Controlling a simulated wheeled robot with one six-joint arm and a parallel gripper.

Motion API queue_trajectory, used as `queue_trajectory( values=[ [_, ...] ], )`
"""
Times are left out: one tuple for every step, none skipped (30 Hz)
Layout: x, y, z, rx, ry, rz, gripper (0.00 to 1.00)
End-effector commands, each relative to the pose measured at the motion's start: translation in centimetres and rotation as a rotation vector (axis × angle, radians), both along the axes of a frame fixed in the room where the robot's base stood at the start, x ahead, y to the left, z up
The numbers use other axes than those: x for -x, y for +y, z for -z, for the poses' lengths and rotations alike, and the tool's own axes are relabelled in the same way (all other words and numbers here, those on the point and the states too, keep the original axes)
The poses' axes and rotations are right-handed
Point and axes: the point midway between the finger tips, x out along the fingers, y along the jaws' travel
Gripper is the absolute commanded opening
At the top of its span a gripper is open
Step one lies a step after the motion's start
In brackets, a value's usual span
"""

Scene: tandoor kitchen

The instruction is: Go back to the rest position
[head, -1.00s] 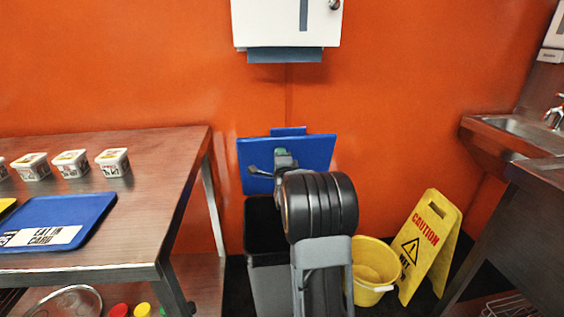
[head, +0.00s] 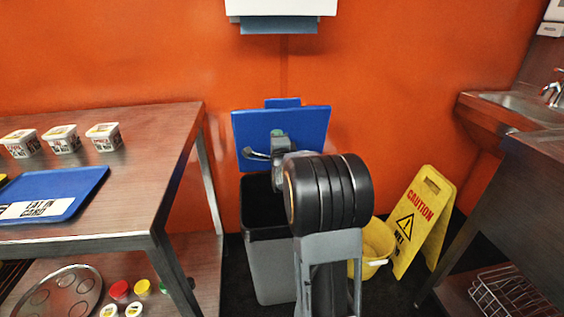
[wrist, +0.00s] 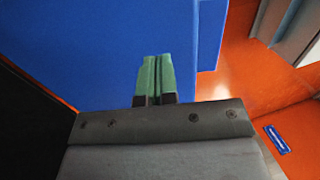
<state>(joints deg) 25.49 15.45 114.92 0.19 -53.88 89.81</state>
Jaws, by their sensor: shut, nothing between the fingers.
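My gripper (wrist: 153,80) shows in the wrist view with its two green fingers shut together and nothing between them. The blue lid of a bin fills much of the wrist view behind the fingers. In the head view my arm reaches forward over the floor, and the gripper end is mostly hidden behind my own black joint, in front of the raised blue lid (head: 310,125). The grey bin (head: 268,265) stands below the lid, and its dark opening shows. I cannot tell whether the fingers touch the lid.
A steel table (head: 150,185) at left holds a blue tray (head: 85,190) and small tubs (head: 103,137). A yellow bucket (head: 376,243) and a yellow caution sign (head: 424,220) stand right of the bin. A sink counter (head: 540,185) is at far right. A paper dispenser (head: 275,8) hangs above.

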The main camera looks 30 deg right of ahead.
Motion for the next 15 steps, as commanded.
queue_trajectory(
  values=[
    [1.1,0.5,-0.1,-0.002,0.003,0.001,0.0],
    [1.6,0.7,0.1,-0.001,0.003,0.0,0.0],
    [2.3,1.1,0.2,-0.001,0.002,-0.001,0.0],
    [2.8,1.4,0.4,-0.001,0.003,-0.001,0.0],
    [3.3,1.7,0.5,-0.001,0.001,-0.001,0.0],
    [4.0,2.0,0.7,-0.002,0.002,-0.001,0.0],
    [4.4,2.2,0.9,-0.002,0.001,-0.001,0.0],
    [4.8,2.4,0.9,-0.001,0.001,-0.001,0.0],
    [5.4,2.7,1.1,-0.002,0.001,-0.001,0.0],
    [5.8,2.8,1.3,-0.002,0.001,-0.001,0.0],
    [6.1,3.0,1.3,-0.001,0.001,-0.001,0.0],
    [6.5,3.2,1.5,-0.002,0.001,-0.001,0.0],
    [6.7,3.3,1.5,-0.002,0.001,-0.001,0.0],
    [7.0,3.4,1.6,-0.001,0.001,-0.001,0.0],
    [7.2,3.6,1.7,-0.001,0.001,-0.001,0.0]
  ],
)
